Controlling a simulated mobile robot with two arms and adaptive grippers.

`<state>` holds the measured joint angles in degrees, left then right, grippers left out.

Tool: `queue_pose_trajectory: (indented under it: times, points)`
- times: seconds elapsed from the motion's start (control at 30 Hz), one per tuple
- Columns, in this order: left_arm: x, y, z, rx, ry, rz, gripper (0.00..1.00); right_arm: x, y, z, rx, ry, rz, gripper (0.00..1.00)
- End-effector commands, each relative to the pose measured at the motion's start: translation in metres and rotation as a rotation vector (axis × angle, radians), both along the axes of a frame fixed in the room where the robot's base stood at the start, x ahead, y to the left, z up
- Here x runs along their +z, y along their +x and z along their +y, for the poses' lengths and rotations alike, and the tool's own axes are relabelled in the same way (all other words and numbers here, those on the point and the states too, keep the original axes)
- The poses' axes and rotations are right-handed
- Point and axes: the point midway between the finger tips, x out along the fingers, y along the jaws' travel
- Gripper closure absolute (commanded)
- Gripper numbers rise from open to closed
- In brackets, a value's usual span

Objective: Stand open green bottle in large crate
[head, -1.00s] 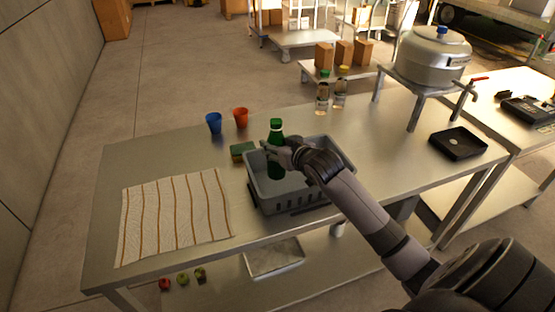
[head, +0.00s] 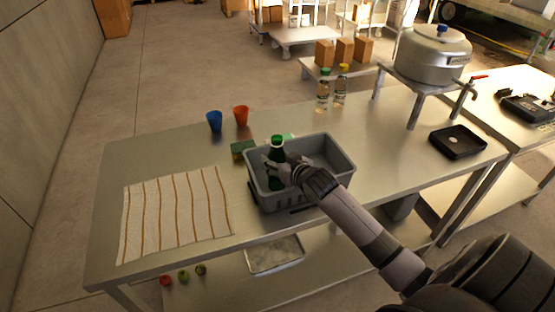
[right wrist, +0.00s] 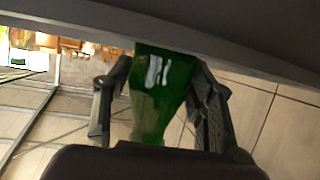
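The green bottle (head: 276,156) is upright inside the left part of the grey crate (head: 325,148), with its top above the rim. I cannot tell whether it touches the crate floor. My right gripper (head: 280,172) is shut around the bottle from the right, its fingers partly hidden by the crate and my arm. In the right wrist view the green bottle (right wrist: 160,95) sits between the two dark fingers of the right gripper (right wrist: 160,110). My left gripper is not in view.
A blue cup (head: 215,122) and a red cup (head: 241,116) stand behind. A striped cloth (head: 175,213) lies left. Two clear bottles (head: 323,93) stand at the back. The crate's right side is empty.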

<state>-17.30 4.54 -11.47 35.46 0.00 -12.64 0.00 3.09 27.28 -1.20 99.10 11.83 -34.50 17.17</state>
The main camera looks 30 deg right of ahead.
Motion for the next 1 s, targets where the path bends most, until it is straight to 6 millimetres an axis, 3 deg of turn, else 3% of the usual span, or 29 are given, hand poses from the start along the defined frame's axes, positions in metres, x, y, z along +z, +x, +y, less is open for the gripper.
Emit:
queue_pose_trajectory:
  times: [0.2, 0.57, 0.77, 1.0]
  points:
    - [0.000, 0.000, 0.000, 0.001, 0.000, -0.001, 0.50, 0.000, 0.000, 0.000, 0.000, 0.000, 0.000, 0.34]
    - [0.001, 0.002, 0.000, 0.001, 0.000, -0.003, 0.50, 0.003, -0.002, 0.000, 0.000, 0.000, 0.000, 0.34]
    - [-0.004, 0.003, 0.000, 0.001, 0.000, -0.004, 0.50, 0.011, -0.024, 0.002, 0.001, 0.000, 0.000, 0.34]
    - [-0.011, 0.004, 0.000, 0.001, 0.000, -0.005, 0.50, 0.028, -0.067, 0.005, 0.001, -0.002, 0.000, 0.34]
